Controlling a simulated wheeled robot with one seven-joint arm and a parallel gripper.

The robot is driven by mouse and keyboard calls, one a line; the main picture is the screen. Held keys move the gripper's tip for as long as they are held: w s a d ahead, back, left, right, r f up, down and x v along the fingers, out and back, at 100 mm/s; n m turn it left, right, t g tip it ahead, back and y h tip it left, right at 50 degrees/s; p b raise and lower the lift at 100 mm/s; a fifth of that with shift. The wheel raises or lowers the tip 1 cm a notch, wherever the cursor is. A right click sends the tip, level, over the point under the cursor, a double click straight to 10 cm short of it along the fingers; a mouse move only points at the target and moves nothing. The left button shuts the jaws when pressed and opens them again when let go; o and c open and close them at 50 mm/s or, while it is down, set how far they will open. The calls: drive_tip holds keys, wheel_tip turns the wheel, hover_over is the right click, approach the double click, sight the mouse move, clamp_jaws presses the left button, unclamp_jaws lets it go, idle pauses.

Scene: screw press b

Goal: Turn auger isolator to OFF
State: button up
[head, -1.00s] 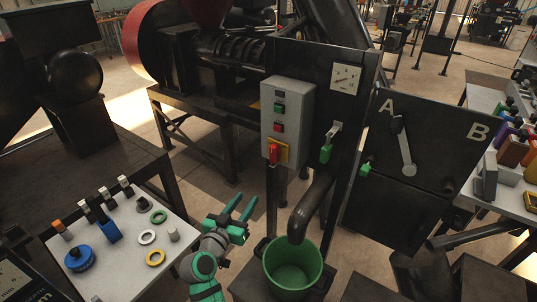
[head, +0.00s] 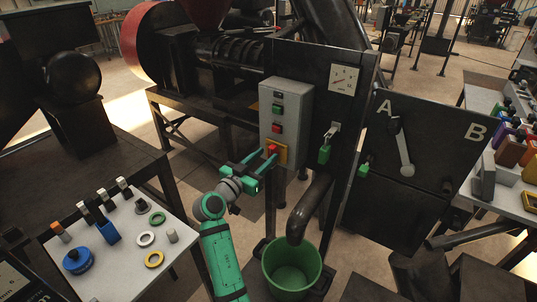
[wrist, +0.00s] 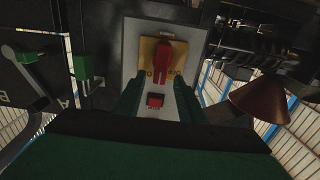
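The isolator is a red handle (head: 272,150) on a yellow plate (head: 283,154), low on the front of a grey control box (head: 300,100). In the wrist view the red handle (wrist: 162,60) stands upright along the picture on the yellow plate (wrist: 147,50). My gripper (head: 267,154) is at the lower front of the box, its turquoise fingers pointing at the handle. In the wrist view the open fingers (wrist: 160,86) lie either side of the handle's line, with a gap to it. I cannot tell whether the tips touch the plate.
Green and red buttons (head: 277,108) sit above the isolator. To the right are a green-handled valve (head: 325,152), a dark discharge pipe (head: 310,205) and a green bucket (head: 293,270). A tray of small parts (head: 120,250) lies left of my arm.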

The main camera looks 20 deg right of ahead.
drive_tip(key=shift+x, duration=1.3)
drive_tip(key=shift+c, duration=0.2)
clamp_jaws()
